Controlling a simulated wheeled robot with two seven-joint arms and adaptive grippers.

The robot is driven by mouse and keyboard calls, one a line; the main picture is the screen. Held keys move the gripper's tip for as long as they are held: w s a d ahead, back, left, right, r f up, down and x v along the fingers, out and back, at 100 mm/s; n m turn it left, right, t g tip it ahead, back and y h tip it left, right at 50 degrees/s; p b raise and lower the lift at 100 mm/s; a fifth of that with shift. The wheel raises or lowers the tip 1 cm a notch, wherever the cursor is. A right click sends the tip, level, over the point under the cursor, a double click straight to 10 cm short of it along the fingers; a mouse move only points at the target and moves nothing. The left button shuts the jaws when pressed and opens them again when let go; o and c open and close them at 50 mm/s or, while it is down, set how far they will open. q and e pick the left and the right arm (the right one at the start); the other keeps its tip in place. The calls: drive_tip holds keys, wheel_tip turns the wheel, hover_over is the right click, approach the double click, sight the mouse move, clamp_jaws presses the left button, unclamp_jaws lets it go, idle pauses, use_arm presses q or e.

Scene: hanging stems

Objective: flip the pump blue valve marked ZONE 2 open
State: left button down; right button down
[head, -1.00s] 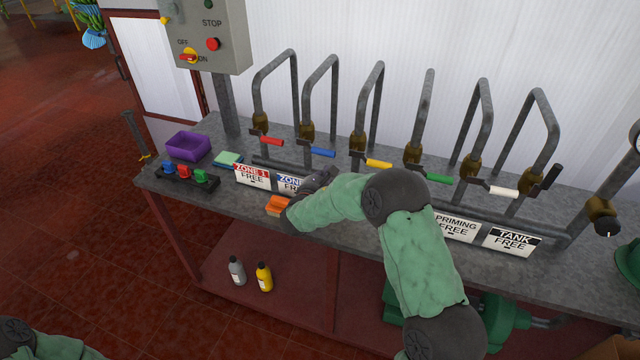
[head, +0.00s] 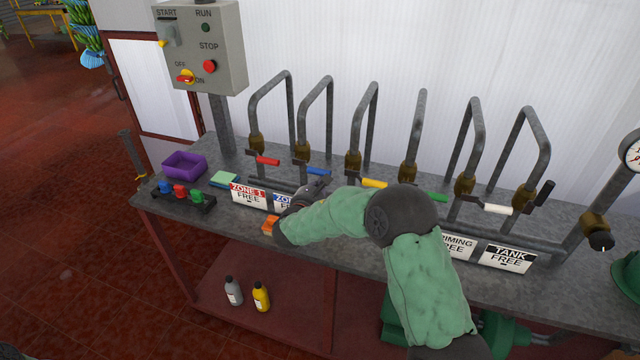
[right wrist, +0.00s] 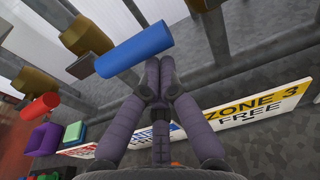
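The blue valve handle (head: 319,170) sits second from the left in the valve row, above the partly hidden ZONE 2 sign (head: 283,202). It sticks out sideways from its brass body (head: 298,157). In the right wrist view the blue handle (right wrist: 135,50) is large and close. My right gripper (head: 316,187) is just below and in front of it. Its fingertips (right wrist: 159,62) are together with nothing between them, beside the handle's free end and seemingly apart from it. My left gripper is out of view.
The red handle (head: 264,160) is to the left and the yellow handle (head: 374,183) to the right. Grey pipes rise behind. The ZONE 3 sign (right wrist: 255,108) is near my fingers.

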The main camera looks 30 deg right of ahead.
drive_tip(key=shift+r+n+p, duration=0.3)
drive_tip(key=shift+r+p, duration=0.1)
drive_tip(key=shift+p, duration=0.05)
drive_tip(key=w+a+r+n+h+p, duration=0.1)
drive_tip(key=w+a+r+n+p, duration=0.1)
drive_tip(key=r+n+p, duration=0.3)
drive_tip(key=w+a+r+n+g+h+p, duration=0.1)
drive_tip(key=w+a+r+n+p, duration=0.1)
drive_tip(key=r+n+p, duration=0.4)
drive_tip(key=shift+w+a+n+p, duration=0.25)
drive_tip(key=shift+w+n+p, duration=0.4)
drive_tip(key=shift+n+p, duration=1.8)
drive_tip(key=shift+r+m+p, duration=0.1)
drive_tip(key=shift+m+p, duration=0.6)
drive_tip(key=shift+m, duration=0.05)
